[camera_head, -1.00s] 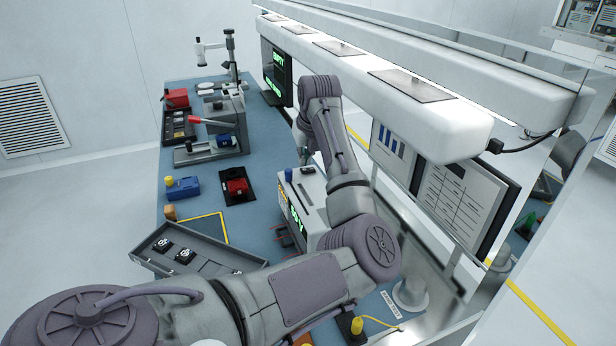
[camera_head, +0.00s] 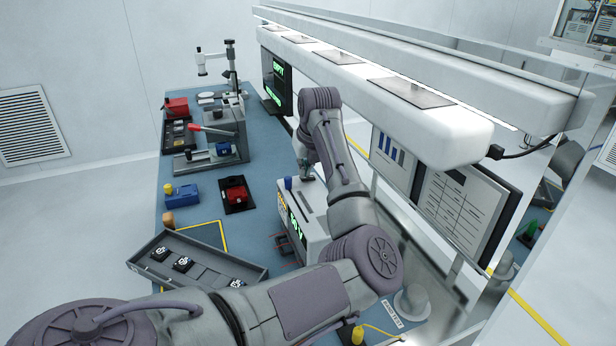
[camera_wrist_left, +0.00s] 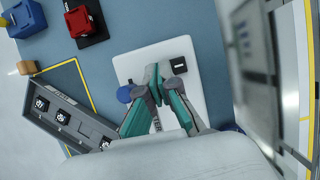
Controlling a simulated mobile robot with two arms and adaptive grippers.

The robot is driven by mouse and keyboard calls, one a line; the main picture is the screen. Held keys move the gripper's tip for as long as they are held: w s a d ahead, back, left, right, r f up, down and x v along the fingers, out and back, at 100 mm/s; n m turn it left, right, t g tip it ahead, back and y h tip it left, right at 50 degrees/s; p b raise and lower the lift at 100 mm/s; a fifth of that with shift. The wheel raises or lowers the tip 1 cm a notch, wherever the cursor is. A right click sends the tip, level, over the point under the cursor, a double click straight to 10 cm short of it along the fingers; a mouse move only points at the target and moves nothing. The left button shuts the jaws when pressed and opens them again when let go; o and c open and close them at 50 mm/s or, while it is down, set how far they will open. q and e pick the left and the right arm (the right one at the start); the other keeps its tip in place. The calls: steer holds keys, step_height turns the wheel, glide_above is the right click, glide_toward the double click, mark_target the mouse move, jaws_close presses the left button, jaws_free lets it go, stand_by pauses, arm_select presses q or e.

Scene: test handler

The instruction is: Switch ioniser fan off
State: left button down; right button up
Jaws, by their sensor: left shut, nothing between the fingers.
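A white box unit (camera_head: 318,214) with a green lit display on its front stands on the blue bench; I take it for the ioniser fan. A blue knob (camera_head: 288,184) sits on its top. In the left wrist view its white top (camera_wrist_left: 190,100) carries the blue knob (camera_wrist_left: 124,94) and a small black switch (camera_wrist_left: 179,65). My left gripper (camera_head: 306,172) is over the box top, fingers shut and empty. In the left wrist view the fingertips (camera_wrist_left: 154,76) are just left of the switch; contact cannot be told. My right gripper is not in view.
A grey tray (camera_head: 240,263) with several black parts lies left of the box. A blue box (camera_head: 182,196) and a red part (camera_head: 236,193) lie farther left. A white overhead lamp bar (camera_head: 440,128) and panels (camera_head: 462,205) stand to the right.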

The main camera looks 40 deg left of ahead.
arm_select(q)
steer(key=shift+f+b, duration=0.3)
stand_by(0.6)
steer(key=shift+d+f+b, duration=0.1)
steer(key=shift+f+b, duration=0.25)
steer(key=shift+b, duration=0.05)
steer(key=shift+r+p, duration=0.5)
steer(key=shift+r, duration=0.35)
step_height(320, 180, up, 5)
steer(key=shift+r+p, duration=0.15)
steer(key=shift+p, duration=0.9)
